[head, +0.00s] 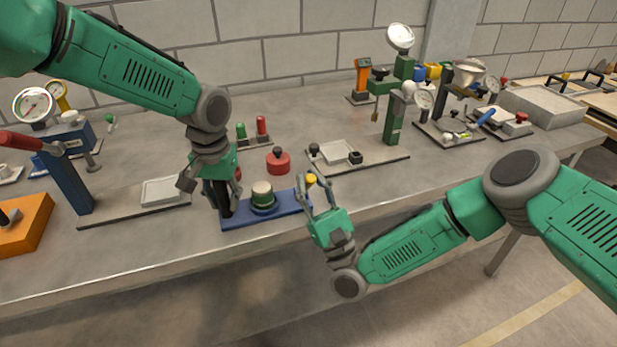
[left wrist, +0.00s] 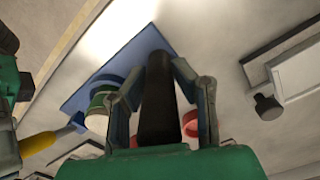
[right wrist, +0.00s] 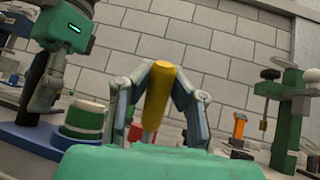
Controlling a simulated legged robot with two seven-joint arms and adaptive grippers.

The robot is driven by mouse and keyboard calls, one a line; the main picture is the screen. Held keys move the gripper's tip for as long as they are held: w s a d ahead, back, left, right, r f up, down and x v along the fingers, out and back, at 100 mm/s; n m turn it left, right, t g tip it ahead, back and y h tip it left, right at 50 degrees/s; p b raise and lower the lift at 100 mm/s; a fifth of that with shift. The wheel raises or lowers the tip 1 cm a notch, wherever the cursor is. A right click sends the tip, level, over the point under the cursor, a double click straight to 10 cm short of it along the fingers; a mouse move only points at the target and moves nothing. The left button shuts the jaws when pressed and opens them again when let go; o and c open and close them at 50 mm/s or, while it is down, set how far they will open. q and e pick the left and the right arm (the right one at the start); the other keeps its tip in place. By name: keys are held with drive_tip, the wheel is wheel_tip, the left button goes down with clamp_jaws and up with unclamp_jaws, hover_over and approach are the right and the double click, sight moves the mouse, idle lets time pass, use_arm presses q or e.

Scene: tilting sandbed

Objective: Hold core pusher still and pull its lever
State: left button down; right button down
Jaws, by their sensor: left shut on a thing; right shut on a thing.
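The core pusher has a blue base (head: 285,206), a green and white round core (head: 262,194), a dark post at its left end and a yellow lever grip (head: 311,179) at its right. My left gripper (head: 219,190) comes down over the left end. In the left wrist view its fingers are shut on the dark post (left wrist: 157,105). My right gripper (head: 315,188) reaches up from the front and is shut on the yellow lever grip, which stands between its fingers in the right wrist view (right wrist: 157,97). The lever's lower part is hidden by the fingers.
A red round weight (head: 278,161) stands close behind the pusher. A plate with a white tray (head: 335,152) is at right behind it, and another white tray (head: 165,190) is at left. A green stand (head: 393,110) rises further right. The bench's front edge is close.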

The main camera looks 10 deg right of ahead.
use_arm(q)
drive_tip(key=shift+d, duration=0.1)
use_arm(e)
drive_tip(key=shift+s+a+f, duration=0.15)
drive_tip(key=shift+f, duration=0.15)
drive_tip(key=c, duration=1.6)
unclamp_jaws()
drive_tip(key=shift+o, duration=0.9)
drive_tip(key=shift+r, duration=0.1)
drive_tip(key=v, duration=1.2)
use_arm(q)
drive_tip(key=c, duration=1.2)
unclamp_jaws()
